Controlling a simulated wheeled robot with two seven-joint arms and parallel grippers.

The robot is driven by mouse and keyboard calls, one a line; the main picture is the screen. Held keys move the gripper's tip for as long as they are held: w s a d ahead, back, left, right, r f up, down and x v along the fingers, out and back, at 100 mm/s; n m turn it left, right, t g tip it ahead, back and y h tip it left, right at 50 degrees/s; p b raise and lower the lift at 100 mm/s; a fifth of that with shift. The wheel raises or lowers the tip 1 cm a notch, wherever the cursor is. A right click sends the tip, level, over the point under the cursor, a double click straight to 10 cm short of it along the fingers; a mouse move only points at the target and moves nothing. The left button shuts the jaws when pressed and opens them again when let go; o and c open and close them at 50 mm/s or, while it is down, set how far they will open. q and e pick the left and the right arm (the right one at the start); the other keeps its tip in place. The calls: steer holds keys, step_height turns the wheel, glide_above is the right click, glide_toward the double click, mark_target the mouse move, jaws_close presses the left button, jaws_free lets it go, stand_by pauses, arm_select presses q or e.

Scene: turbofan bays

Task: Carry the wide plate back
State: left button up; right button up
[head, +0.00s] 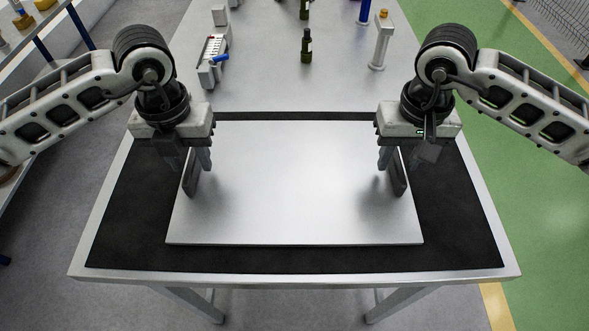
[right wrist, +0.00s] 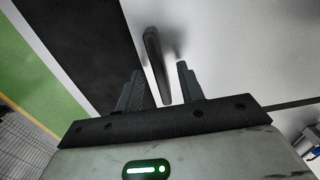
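The wide plate (head: 295,195) is a flat, pale grey sheet lying on the black mat (head: 460,235) of the near table. An upright dark handle stands near each short side: the left handle (head: 190,180) and the right handle (head: 399,182). My left gripper (head: 188,165) points down at the left handle, its fingers apart. My right gripper (head: 399,163) points down at the right handle. In the right wrist view, the right gripper (right wrist: 160,85) is open, its fingers on either side of the handle (right wrist: 153,55) with gaps showing. The left fingers' exact contact is partly hidden.
Behind, a grey surface holds a dark bottle (head: 306,46), a rack with a blue-handled item (head: 212,55) and a pale post (head: 380,42). The table's pale rim (head: 300,278) surrounds the mat. Bare mat shows around the plate. A green floor strip (head: 500,150) runs at right.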

arm_select(q)
steer(key=shift+f, duration=0.65)
arm_select(e)
steer(key=shift+f, duration=0.7)
arm_select(q)
jaws_close()
arm_select(e)
jaws_close()
arm_select(q)
steer(key=shift+r, duration=0.1)
arm_select(e)
steer(key=shift+r, duration=0.15)
